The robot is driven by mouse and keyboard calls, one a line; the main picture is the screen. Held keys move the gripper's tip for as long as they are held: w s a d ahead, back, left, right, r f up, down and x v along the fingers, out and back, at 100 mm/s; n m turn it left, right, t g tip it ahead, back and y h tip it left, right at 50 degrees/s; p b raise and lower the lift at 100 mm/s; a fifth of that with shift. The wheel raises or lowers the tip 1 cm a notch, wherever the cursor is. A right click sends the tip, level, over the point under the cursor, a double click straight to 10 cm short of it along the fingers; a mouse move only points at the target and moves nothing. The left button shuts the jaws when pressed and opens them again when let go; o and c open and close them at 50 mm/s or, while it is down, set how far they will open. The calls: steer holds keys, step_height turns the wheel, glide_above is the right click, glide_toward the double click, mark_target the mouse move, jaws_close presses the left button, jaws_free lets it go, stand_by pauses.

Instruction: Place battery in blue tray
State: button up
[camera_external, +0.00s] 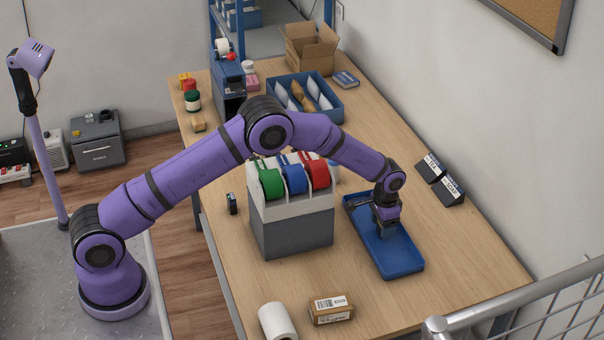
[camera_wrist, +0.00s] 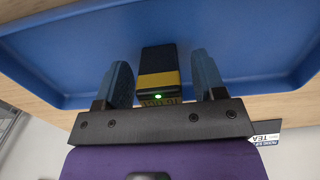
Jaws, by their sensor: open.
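The blue tray (camera_external: 402,262) lies on the counter to the right of the tape dispenser, and my gripper (camera_external: 385,228) is low over its middle. In the wrist view, the battery (camera_wrist: 158,66) is a dark block with a yellow band and a small green light. It is between the two blue fingers of my gripper (camera_wrist: 164,84), with a visible gap on each side. The blue tray (camera_wrist: 225,50) fills the background behind it. The jaws are open. I cannot make out the battery in the external view, where the gripper hides that spot.
A grey dispenser (camera_external: 290,232) with green, blue and red tape rolls stands left of the tray. A white roll (camera_external: 277,321) and a small carton (camera_external: 331,310) lie at the front. A blue bin (camera_external: 325,108) stands behind.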

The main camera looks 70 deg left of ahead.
step_height(320, 180, up, 13)
steer(key=shift+f, duration=0.2)
stand_by(0.3)
steer(key=s+d+r+t, duration=0.3)
steer(key=s+r, duration=2)
steer(key=r, duration=0.4)
steer(key=s+d+r+t, duration=0.1)
steer(key=s+r, duration=0.1)
steer(key=s, duration=0.7)
steer(key=s+r, duration=0.2)
steer(key=s, duration=0.8)
steer(key=s+f+t, duration=0.1)
steer(key=s+f, duration=0.3)
steer(key=s, duration=1)
steer(key=shift+d+f, duration=0.15)
steer(key=shift+d, duration=0.3)
